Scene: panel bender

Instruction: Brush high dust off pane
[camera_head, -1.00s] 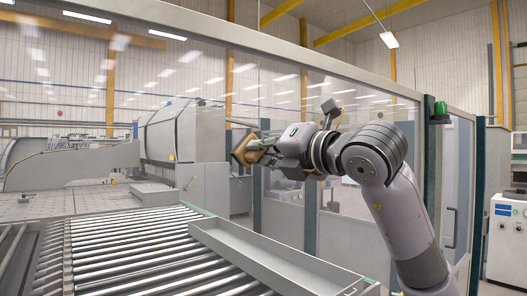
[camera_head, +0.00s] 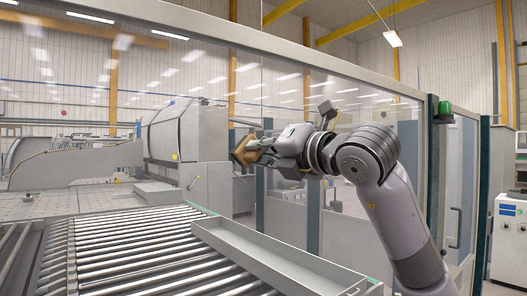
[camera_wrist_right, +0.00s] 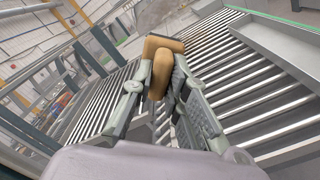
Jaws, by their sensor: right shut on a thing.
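My right gripper (camera_head: 268,148) is raised in front of the clear pane (camera_head: 290,110), above the roller bed. It is shut on a wooden brush (camera_head: 245,151), whose tan block points to the left. In the right wrist view the brush (camera_wrist_right: 160,66) sits between the two fingers (camera_wrist_right: 158,92). Its bristles cannot be made out. I cannot tell whether the brush touches the pane. No dust can be made out on the pane, which shows reflected ceiling lights. My left gripper is not in view.
A roller conveyor (camera_head: 130,250) fills the lower left, with a long grey tray (camera_head: 270,255) along its right side. A grey machine (camera_head: 185,135) stands behind. A post with a green lamp (camera_head: 444,108) and a white cabinet (camera_head: 507,235) are at the right.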

